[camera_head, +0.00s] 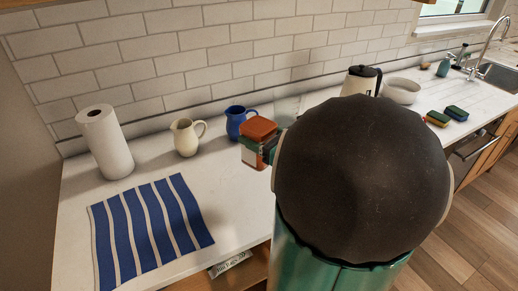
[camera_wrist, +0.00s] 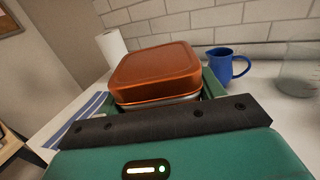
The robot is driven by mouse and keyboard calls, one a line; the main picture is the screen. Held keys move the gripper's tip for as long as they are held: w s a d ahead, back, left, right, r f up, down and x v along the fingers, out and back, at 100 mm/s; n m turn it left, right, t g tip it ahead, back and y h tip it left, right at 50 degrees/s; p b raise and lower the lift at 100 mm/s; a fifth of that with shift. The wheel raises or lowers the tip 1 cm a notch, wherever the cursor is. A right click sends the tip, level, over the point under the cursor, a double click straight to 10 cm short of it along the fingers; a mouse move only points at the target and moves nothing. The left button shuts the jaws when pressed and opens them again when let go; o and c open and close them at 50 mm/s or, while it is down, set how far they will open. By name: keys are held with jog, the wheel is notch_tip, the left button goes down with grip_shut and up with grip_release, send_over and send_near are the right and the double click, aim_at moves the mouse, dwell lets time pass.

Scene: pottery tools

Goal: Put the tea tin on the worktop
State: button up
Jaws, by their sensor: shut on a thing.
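The tea tin (camera_head: 259,129) is a small squarish box with a rounded orange-brown lid. In the wrist view the tin (camera_wrist: 155,72) fills the middle, with its lid facing up and a pale metallic band below the lid. My gripper (camera_head: 252,157) is shut on it, with green fingers on both sides. The tin's lower part is partly hidden by the fingers. The white worktop (camera_head: 232,199) lies behind and below the tin; I cannot tell how much gap is between them.
A clear glass vessel (camera_wrist: 298,68) is right of the mug. A striped cloth (camera_head: 150,232) lies at front left. Worktop between cloth and tin is clear. An open drawer (camera_head: 238,275) is below.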

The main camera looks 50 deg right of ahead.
jog(key=w+d+f, duration=0.2)
jog(key=w+f, duration=0.2)
jog(key=w+d+f, duration=0.2)
jog(key=w+f, duration=0.2)
jog(key=w+d+f, duration=0.2)
jog(key=w+f, duration=0.2)
jog(key=shift+w+d+f, duration=0.15)
jog(key=shift+w+f, duration=0.2)
jog(key=shift+f, duration=0.15)
jog(key=shift+f, duration=0.15)
jog(key=o, duration=1.2)
jog(key=shift+o, duration=0.2)
